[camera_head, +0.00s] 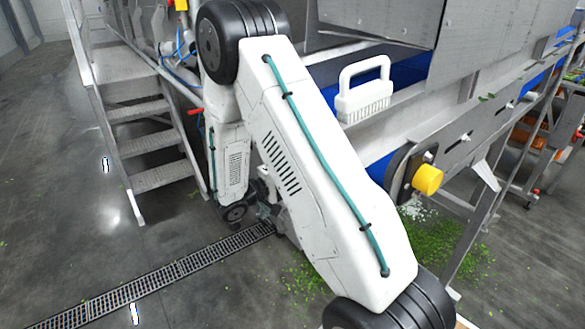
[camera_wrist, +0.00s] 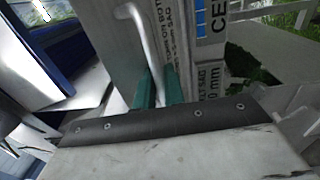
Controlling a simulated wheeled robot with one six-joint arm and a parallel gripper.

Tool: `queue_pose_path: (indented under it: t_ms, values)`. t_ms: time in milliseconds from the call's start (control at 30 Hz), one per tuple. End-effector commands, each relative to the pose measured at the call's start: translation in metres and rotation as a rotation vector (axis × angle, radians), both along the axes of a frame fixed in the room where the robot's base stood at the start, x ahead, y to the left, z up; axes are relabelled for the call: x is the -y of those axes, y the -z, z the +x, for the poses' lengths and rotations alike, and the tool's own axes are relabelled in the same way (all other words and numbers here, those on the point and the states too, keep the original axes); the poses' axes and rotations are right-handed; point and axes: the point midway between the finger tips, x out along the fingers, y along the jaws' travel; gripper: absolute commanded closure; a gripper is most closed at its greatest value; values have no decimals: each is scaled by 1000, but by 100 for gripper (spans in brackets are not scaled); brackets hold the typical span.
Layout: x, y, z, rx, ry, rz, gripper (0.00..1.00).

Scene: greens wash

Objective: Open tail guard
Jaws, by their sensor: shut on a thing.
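In the wrist view, the two teal fingers of my gripper (camera_wrist: 160,86) are close together around the lower end of a pale bent bar handle (camera_wrist: 140,32). The handle stands on a grey metal panel (camera_wrist: 108,32) that carries printed labels (camera_wrist: 212,30); I take this panel for the tail guard. How far the guard stands open or closed cannot be told. In the head view, my white arm reaches down beside the machine, and the guard and my fingertips cannot be made out behind it.
Metal steps (camera_head: 150,140) stand at the left. A floor drain (camera_head: 160,280) runs across the floor. A white handled brush (camera_head: 364,98) rests on the machine ledge. A yellow knob (camera_head: 428,179) juts out at the right.

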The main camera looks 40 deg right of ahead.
Motion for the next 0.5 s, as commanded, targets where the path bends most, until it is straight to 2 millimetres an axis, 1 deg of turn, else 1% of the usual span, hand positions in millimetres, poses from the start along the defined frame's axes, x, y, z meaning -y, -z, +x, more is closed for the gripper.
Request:
queue_pose_path:
  t_ms: [33, 300, 500]
  values:
    - [-1, 6, -1, -4, 1, 2, 100]
    - [-7, 28, 0, -3, 0, 2, 100]
    - [-8, 45, 0, -3, -1, 2, 100]
